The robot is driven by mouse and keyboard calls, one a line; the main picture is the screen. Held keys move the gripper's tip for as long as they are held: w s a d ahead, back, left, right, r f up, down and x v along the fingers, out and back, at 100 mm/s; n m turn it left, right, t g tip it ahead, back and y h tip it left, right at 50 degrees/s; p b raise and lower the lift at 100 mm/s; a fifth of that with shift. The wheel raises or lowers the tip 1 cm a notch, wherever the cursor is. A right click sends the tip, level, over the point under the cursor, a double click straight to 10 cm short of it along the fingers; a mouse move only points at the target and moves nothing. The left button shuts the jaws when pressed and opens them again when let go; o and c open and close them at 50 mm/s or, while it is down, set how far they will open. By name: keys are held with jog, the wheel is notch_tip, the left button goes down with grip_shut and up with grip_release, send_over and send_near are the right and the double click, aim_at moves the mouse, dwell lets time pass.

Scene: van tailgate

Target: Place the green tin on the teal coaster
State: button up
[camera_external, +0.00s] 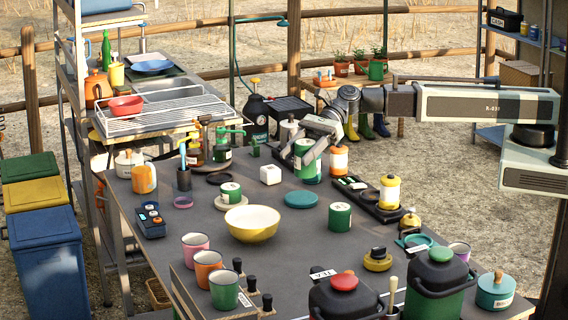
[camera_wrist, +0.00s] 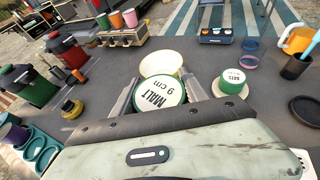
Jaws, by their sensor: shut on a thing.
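My gripper (camera_external: 312,150) is shut on a green tin (camera_external: 307,168) with a white label, towards the back of the grey table. In the wrist view the tin's white lid (camera_wrist: 160,92), marked "MALT 9 cm", sits between the jaws (camera_wrist: 158,98). The teal coaster (camera_external: 301,199) lies bare and flat on the table, just nearer the external camera than the held tin. I do not see the coaster in the wrist view. I cannot tell whether the tin touches the table.
Another green tin (camera_external: 340,217) stands right of the coaster. A smaller green tin (camera_external: 231,191) stands on a beige coaster (camera_external: 232,203) to the left. A yellow bowl (camera_external: 252,224) is in front. An orange-and-white jar (camera_external: 338,160) stands close right of my gripper.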

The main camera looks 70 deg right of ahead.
jog(key=w+d+t, duration=0.1)
jog(key=w+d, duration=0.2)
jog(key=d, duration=0.1)
jog(key=b, duration=0.8)
send_over(294, 200)
jog(key=shift+m, duration=0.4)
notch_tip(294, 200, down, 8)
jog(key=shift+f, duration=0.25)
jog(key=shift+r, duration=0.2)
jog(key=shift+f, duration=0.1)
jog(key=o, duration=1.5)
jog(key=shift+o, duration=0.2)
